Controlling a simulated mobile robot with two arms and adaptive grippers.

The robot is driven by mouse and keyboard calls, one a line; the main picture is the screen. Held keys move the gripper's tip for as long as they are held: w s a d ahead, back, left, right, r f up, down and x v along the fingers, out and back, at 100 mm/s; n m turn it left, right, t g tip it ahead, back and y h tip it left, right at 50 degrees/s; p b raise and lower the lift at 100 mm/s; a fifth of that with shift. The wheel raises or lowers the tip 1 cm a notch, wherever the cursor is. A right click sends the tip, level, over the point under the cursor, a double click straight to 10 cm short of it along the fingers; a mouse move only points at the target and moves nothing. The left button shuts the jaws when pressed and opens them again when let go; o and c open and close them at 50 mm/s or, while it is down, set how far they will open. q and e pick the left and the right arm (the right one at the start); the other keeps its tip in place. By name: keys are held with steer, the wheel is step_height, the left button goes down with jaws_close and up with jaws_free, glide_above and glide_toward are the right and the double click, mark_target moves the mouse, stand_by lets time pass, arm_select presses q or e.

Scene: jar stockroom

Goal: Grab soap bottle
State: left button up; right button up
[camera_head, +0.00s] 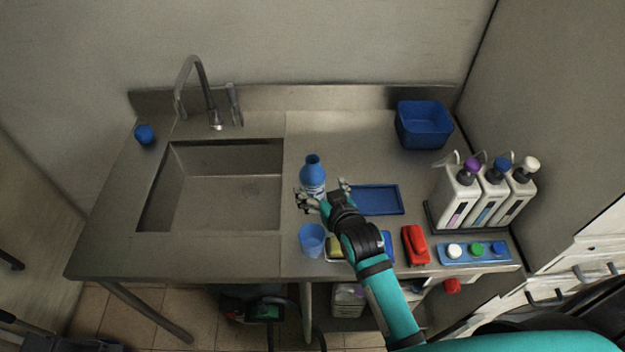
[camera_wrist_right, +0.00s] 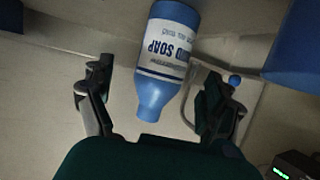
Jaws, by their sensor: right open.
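The soap bottle (camera_head: 313,172) is blue with a white label and stands on the steel counter just right of the sink. My right gripper (camera_head: 323,193) is open, right at the near side of the bottle, with a finger toward each side of it. In the right wrist view the bottle (camera_wrist_right: 164,62) appears upside down, its label reading "SOAP", between the two open fingers of the gripper (camera_wrist_right: 160,95). I cannot tell whether either finger touches it. My left gripper is not in view.
A blue cup (camera_head: 312,240) stands just in front of the gripper. A blue tray (camera_head: 382,199) lies to the right. The sink (camera_head: 220,190) opens to the left. White dispensers (camera_head: 487,190), a red object (camera_head: 415,245) and a blue bin (camera_head: 423,126) are farther right.

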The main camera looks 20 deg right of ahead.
mark_target(317, 186)
steer(key=shift+w+a+p, duration=0.15)
steer(key=shift+w+p, duration=0.25)
steer(key=shift+w, duration=0.3)
steer(key=p+x, duration=0.1)
steer(key=x, duration=0.2)
steer(key=shift+w+f, duration=0.15)
steer(key=shift+w, duration=0.05)
steer(key=shift+w+f, duration=0.1)
steer(key=shift+w, duration=0.15)
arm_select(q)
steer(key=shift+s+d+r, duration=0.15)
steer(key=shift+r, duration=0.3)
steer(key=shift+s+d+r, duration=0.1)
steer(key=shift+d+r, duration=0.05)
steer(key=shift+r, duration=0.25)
arm_select(e)
steer(key=shift+s, duration=0.1)
steer(key=shift+c, duration=0.5)
steer(key=shift+c, duration=1)
steer(key=c, duration=0.9)
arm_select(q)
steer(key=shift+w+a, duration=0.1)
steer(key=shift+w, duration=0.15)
arm_select(e)
steer(key=shift+c, duration=1)
steer(key=shift+r, duration=0.25)
